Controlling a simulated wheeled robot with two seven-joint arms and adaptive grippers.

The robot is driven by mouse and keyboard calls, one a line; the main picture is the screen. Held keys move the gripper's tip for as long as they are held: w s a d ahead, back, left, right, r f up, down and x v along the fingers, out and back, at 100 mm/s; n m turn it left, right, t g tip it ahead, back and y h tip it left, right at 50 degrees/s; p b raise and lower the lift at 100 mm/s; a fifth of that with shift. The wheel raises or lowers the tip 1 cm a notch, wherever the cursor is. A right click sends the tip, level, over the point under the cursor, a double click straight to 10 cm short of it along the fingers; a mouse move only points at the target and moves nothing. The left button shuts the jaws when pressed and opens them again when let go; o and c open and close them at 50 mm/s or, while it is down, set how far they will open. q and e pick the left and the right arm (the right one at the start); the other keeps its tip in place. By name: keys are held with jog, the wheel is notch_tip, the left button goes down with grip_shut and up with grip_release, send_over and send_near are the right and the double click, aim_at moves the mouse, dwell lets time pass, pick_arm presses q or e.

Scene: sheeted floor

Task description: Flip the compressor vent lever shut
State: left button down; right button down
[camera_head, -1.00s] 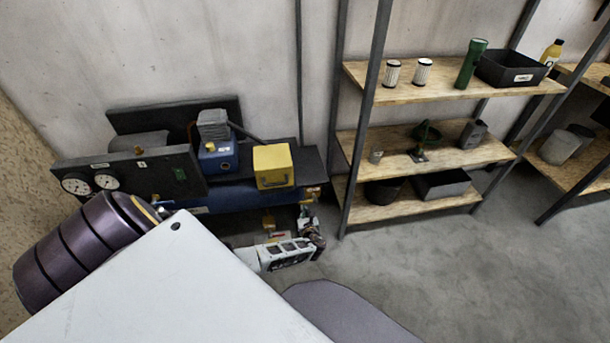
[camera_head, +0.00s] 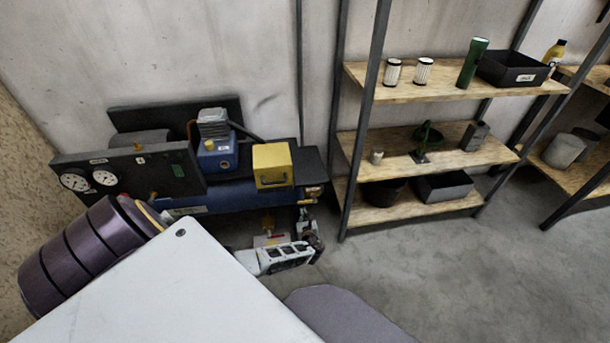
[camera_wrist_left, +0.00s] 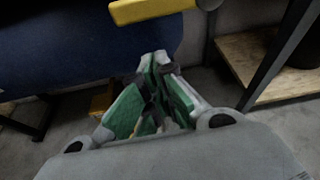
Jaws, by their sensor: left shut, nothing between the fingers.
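The compressor has a long blue tank (camera_head: 235,199) by the wall, also filling the upper left of the left wrist view (camera_wrist_left: 85,35). A yellow bar (camera_wrist_left: 150,9), apparently the vent lever, lies roughly level across the top of the left wrist view, in front of the tank. In the head view only small yellow-brass parts (camera_head: 313,191) show at the tank's right end. My left gripper (camera_head: 304,216) is just below that end. Its green-padded fingers (camera_wrist_left: 157,60) are shut and empty, below the bar and apart from it in the picture. My right gripper is not in view.
A yellow box (camera_head: 272,166) sits above the tank. A gauge panel (camera_head: 125,173) stands at its left. A shelf rack (camera_head: 430,148) with several items is close on the right. A small yellow-orange object (camera_head: 267,223) shows beneath the tank. The floor (camera_head: 430,265) in front of the rack is clear.

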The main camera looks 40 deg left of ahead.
pick_arm(q)
jog(key=shift+s+d+f, duration=0.15)
jog(key=shift+f, duration=0.25)
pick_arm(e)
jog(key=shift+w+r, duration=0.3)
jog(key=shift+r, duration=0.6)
